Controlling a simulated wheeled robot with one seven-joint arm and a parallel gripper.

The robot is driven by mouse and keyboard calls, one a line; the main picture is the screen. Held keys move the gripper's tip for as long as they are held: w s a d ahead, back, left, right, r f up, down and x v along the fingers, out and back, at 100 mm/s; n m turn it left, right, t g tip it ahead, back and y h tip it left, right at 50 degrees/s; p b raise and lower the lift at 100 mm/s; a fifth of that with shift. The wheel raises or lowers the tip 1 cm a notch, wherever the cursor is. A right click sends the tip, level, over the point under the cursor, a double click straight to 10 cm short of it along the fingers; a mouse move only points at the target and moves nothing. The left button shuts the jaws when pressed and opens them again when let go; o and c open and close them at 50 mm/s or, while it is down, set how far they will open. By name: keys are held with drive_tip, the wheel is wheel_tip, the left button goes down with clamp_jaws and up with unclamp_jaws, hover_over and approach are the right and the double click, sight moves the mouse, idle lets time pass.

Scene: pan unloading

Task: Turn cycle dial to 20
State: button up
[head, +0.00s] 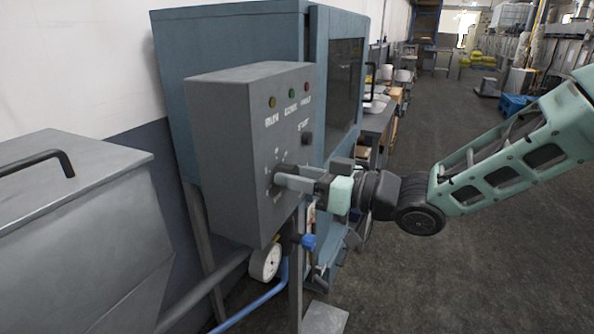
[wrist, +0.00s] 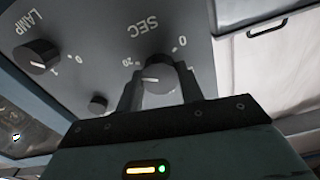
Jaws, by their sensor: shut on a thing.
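The cycle dial (wrist: 160,72) is a dark round knob on the grey control panel (wrist: 98,32), under the word SEC, which appears upside down in the wrist view. Its white mark points left in that view, a little below the printed 20; a 0 is printed on the other side. My gripper (wrist: 159,78) has one finger on each side of the dial and is shut on it. In the head view my gripper (head: 292,181) reaches the control box (head: 225,150) from the right, and fingers hide most of the dial.
A LAMP knob (wrist: 38,57) and a small dark knob (wrist: 97,103) sit near the dial. The head view shows a START button (head: 306,138) and coloured lamps above. A blue cabinet (head: 235,45) stands behind the box, and a grey bin (head: 75,225) at left. Floor at right is open.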

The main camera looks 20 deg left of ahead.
drive_tip(key=shift+f, duration=0.15)
drive_tip(key=o, duration=1)
drive_tip(key=s+d+b, duration=0.1)
drive_tip(key=d+b, duration=0.2)
drive_tip(key=d, duration=1.4)
drive_tip(key=shift+s+d, duration=0.15)
drive_tip(key=shift+d, duration=0.05)
